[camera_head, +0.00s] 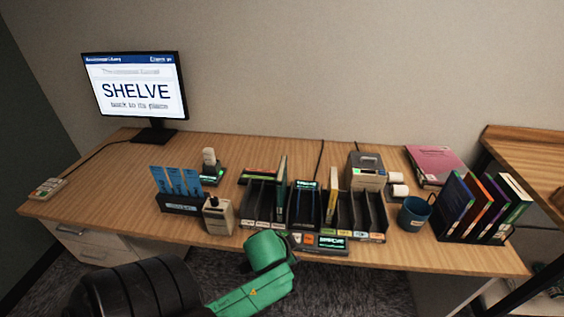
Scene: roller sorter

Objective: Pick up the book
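Several books are in view, and I cannot tell which one the task means. A dark green book (281,187) and a yellow book (331,194) stand upright in slots of the black sorter (375,221). Several coloured books (482,207) stand leaning in a rack at the right end of the desk. A pink book (437,164) lies flat at the back right. Neither gripper shows; only green and black parts of my own arm are at the bottom, in front of the desk.
The desk (110,185) carries a monitor (134,91) reading "SHELVE back to its place". A blue mug (414,213), a grey printer-like box (366,171), a handheld scanner (210,166) and a blue-card holder (180,190) crowd the sorter. The desk's left part is mostly clear.

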